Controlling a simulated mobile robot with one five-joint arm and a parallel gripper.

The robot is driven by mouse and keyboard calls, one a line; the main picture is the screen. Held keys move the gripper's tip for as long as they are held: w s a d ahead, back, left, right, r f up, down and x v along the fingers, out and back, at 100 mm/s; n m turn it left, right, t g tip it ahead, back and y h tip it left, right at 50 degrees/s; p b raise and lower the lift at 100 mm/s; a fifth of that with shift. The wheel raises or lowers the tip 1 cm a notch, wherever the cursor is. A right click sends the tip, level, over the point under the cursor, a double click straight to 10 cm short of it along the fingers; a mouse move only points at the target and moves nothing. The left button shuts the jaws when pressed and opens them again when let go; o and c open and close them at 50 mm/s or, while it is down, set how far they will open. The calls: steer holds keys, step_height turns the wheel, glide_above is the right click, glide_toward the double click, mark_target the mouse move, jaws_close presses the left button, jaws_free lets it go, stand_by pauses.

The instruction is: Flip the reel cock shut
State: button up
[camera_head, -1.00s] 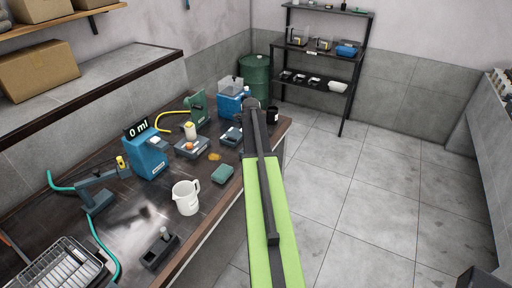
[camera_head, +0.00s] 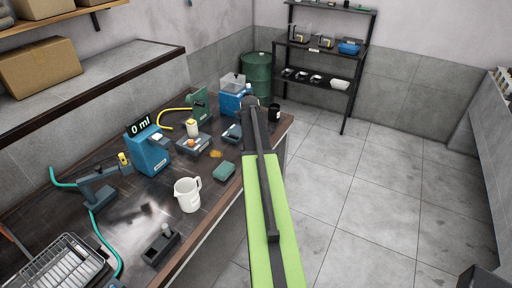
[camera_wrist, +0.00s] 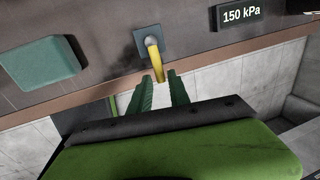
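In the wrist view a yellow lever (camera_wrist: 153,56) sticks out from a small dark square plate (camera_wrist: 154,43) at the edge of a dark surface. It appears to be the reel cock, though no label names it. My gripper (camera_wrist: 160,76) has two green fingers with a gap between them, and the lever's free end shows at or between the fingertips. Contact cannot be told. A "150 kPa" display (camera_wrist: 238,15) is to its right. In the head view my arm hides the gripper, and I cannot make out the lever. A green reel-like device (camera_head: 200,103) with a yellow hose stands on the bench.
A green sponge-like block (camera_wrist: 40,65) lies left of the lever. The bench (camera_head: 225,203) also carries a white jug (camera_head: 187,195), a blue "0 ml" unit (camera_head: 150,152) and a wire rack (camera_head: 62,266). A shelf rack (camera_head: 350,95) stands behind. The floor at right is clear.

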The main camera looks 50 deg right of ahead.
steer(key=shift+o, duration=0.7)
steer(key=shift+r, duration=0.15)
steer(key=a+r+p, duration=0.3)
steer(key=r+p, duration=1.4)
steer(key=shift+s+a, duration=0.15)
steer(key=shift+s, duration=0.2)
steer(key=shift+f, duration=0.15)
